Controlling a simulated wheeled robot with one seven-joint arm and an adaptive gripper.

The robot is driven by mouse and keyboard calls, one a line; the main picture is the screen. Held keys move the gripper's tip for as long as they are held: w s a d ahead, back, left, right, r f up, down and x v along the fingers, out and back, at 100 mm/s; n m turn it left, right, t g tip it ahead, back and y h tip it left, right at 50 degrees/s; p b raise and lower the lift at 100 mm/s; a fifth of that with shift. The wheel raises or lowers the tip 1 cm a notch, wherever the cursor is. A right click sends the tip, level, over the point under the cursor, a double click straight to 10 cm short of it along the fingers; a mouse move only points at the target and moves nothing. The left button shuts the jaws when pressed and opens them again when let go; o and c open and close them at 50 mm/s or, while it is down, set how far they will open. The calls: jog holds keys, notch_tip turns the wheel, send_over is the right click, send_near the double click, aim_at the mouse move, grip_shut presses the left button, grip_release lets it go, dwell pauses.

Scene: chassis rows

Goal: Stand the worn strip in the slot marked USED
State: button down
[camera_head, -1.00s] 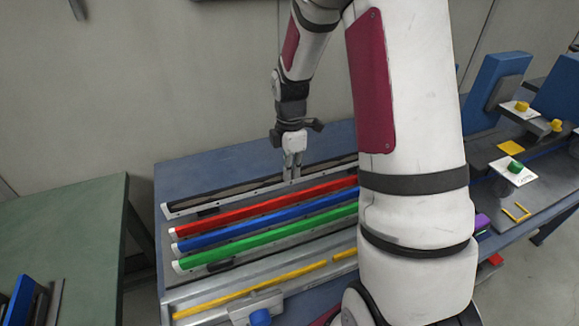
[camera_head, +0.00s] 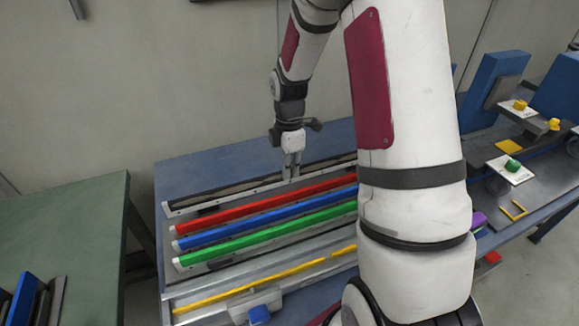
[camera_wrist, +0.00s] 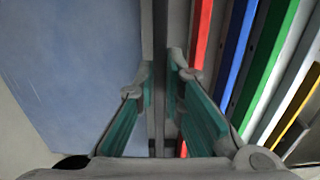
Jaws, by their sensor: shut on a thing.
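A long dark strip, which looks like the worn one, lies along a pale rail (camera_head: 176,210) at the back of the blue table. The strip (camera_head: 228,192) shows dark and narrow to the left of my gripper. My gripper (camera_head: 291,172) points down over the rail and is shut on the strip. In the wrist view the strip (camera_wrist: 160,40) runs between the two green-padded fingers (camera_wrist: 162,85). Whether it is lifted clear of the rail I cannot tell. I can make out no slot marked USED.
Red (camera_head: 255,206), blue (camera_head: 255,219) and green (camera_head: 255,236) strips lie in parallel rails in front. A yellow strip (camera_head: 250,288) lies nearer. A green table (camera_head: 65,225) stands left, with upright panels (camera_head: 25,298). Fixtures with small labels (camera_head: 511,169) stand right. My arm hides the rails' right ends.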

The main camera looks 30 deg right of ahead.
aim_at(289, 182)
jog(key=shift+f, duration=1.1)
dwell(0.6)
jog(key=shift+f+b, duration=0.35)
jog(key=shift+f, duration=0.7)
jog(key=c, duration=1.6)
grip_release()
notch_tip(289, 182, up, 11)
jog(key=shift+r, duration=0.45)
